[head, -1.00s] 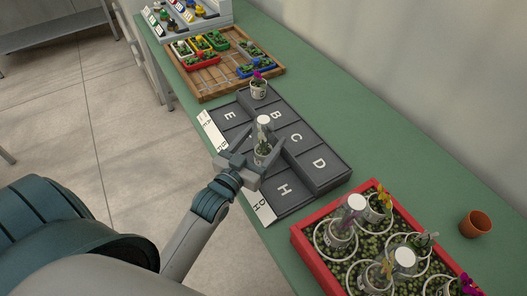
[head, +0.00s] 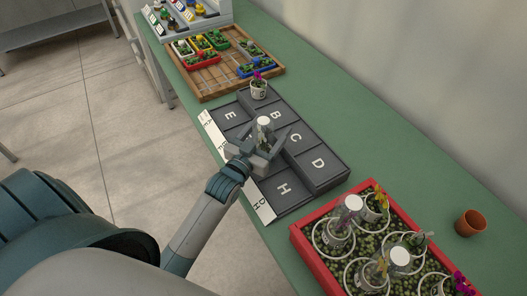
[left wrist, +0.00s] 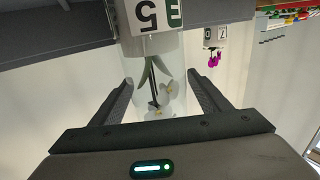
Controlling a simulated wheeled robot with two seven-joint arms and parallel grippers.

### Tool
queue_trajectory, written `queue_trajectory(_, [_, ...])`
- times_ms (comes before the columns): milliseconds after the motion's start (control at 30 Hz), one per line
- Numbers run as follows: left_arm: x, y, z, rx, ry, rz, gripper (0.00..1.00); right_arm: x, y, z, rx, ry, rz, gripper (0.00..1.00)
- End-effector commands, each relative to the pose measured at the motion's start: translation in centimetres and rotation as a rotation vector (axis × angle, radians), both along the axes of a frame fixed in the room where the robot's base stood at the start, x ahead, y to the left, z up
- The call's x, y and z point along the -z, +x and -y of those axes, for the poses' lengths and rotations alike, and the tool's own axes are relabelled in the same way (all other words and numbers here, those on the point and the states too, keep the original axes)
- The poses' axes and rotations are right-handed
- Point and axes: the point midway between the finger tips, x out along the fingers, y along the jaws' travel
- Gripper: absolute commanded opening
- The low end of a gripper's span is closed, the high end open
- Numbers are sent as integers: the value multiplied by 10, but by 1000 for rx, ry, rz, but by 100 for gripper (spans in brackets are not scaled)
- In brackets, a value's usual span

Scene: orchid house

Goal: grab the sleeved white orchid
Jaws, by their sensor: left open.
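The sleeved white orchid (head: 264,125) stands upright on the dark lettered board (head: 311,163), in a clear sleeve with a pale top. In the left wrist view the white flowers (left wrist: 166,95) show inside the clear sleeve, upside down, under a pot with a white label marked 5 (left wrist: 147,17). My left gripper (head: 265,139) is open, with one finger on each side of the sleeve. In the left wrist view both fingers (left wrist: 160,88) flank the sleeve with gaps beside it. The gripper hides the pot in the head view. My right gripper is out of view.
A small potted magenta flower (head: 259,91) stands at the board's far end. A red crate (head: 313,262) with several sleeved plants is at the near right, with a terracotta pot (head: 470,223) beyond it. A wooden tray (head: 206,86) of coloured planters lies farther back.

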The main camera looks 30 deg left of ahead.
Motion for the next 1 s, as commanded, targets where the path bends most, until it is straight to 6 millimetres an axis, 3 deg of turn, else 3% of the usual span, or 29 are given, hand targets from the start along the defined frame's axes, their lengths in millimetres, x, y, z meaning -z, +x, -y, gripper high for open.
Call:
queue_trajectory(200, [0,0,0,0,0,0,70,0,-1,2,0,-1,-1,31])
queue_trajectory(467, [0,0,0,0,0,0,8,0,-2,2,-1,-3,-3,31])
queue_trajectory(767, [-2,0,0,0,0,2,8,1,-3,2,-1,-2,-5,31])
queue_trajectory(1000, [-20,0,0,0,0,5,8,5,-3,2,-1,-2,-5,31])
